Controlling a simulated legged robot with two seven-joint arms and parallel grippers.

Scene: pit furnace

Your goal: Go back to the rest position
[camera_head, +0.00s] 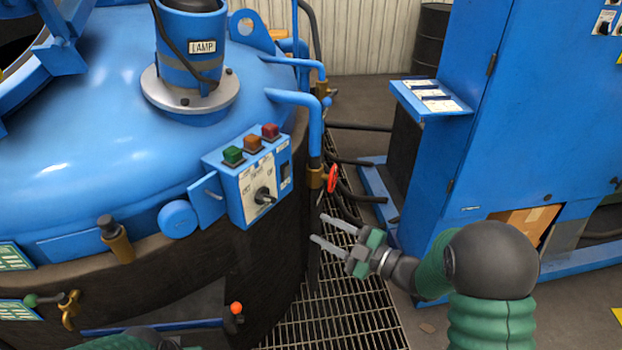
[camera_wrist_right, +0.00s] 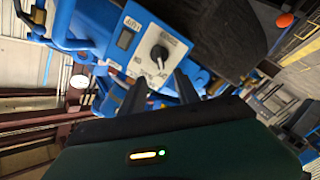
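My right gripper (camera_head: 317,229) reaches in from the right, with its two grey fingers apart and nothing between them. It is over the floor grating, to the right of the blue control box (camera_head: 248,185) on the furnace side and apart from it. In the right wrist view the two dark fingers (camera_wrist_right: 147,92) are also spread, with the box's rotary knob (camera_wrist_right: 159,53) beyond them. The knob (camera_head: 264,196) also shows in the head view, below green, orange and red buttons. Only a sliver of green, likely my left arm, shows at the bottom left; its fingers are not visible.
The blue furnace lid (camera_head: 90,120) with a lamp housing (camera_head: 192,45) fills the left. A red valve handle (camera_head: 332,179) is just above my right gripper. A blue cabinet (camera_head: 500,120) stands at the right. Floor grating (camera_head: 345,310) lies between them.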

